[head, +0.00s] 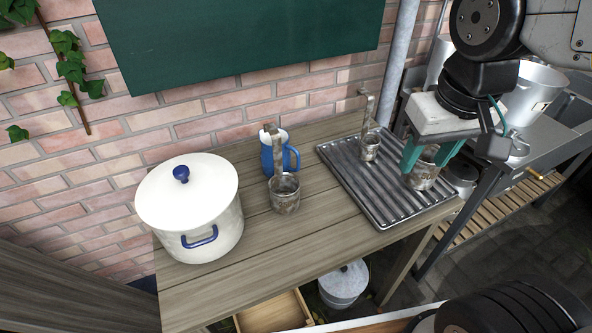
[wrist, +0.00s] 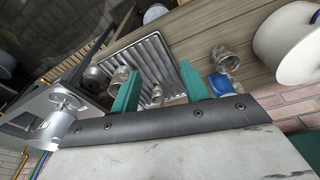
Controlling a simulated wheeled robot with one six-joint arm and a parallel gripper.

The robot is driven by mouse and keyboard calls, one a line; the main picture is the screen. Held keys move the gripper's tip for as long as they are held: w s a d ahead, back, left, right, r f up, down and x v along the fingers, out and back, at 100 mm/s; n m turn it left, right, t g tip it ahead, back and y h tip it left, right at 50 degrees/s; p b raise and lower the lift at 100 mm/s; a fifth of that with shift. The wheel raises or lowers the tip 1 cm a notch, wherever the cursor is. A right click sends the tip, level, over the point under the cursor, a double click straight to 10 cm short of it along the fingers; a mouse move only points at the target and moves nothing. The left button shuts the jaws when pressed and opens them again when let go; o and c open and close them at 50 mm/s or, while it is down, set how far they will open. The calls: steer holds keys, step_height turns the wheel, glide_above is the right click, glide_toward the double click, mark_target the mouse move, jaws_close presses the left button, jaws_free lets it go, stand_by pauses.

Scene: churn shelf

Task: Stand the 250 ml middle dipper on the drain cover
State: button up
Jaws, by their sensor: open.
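The drain cover (head: 350,180) is a ribbed grey metal tray on the right of the bench; it also shows in the wrist view (wrist: 152,58). A metal dipper (head: 424,178) stands at its front right, partly hidden by my gripper. A small dipper (head: 370,148) with an upright handle stands at its back. Another dipper (head: 285,195) stands upright on the bare wood left of the cover. No volume marks are legible, so I cannot tell which is the 250 ml one. My gripper (head: 428,163) is open, its green fingers just above or around the front-right dipper.
A white lidded pot (head: 190,222) stands at the bench's left. A blue and white mug (head: 290,157) stands behind the left dipper. A brick wall (head: 215,113) bounds the back. Bare wood (head: 330,238) is free along the front. A sink with a metal pot (head: 535,95) lies right.

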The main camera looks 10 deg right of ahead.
steer(key=w+a+f+n+t, duration=0.15)
steer(key=w+a+f, duration=0.25)
steer(key=w+a, duration=0.65)
steer(key=n+y, duration=0.1)
glide_toward(278, 153)
step_height(278, 153, down, 3)
steer(key=d, duration=0.1)
steer(key=shift+t, duration=0.35)
steer(key=x, duration=0.5)
steer(key=a+x, duration=0.1)
steer(key=x, duration=0.2)
steer(key=shift+w+a+r, duration=0.1)
steer(key=shift+w+r, duration=0.05)
steer(key=shift+w, duration=0.05)
jaws_close()
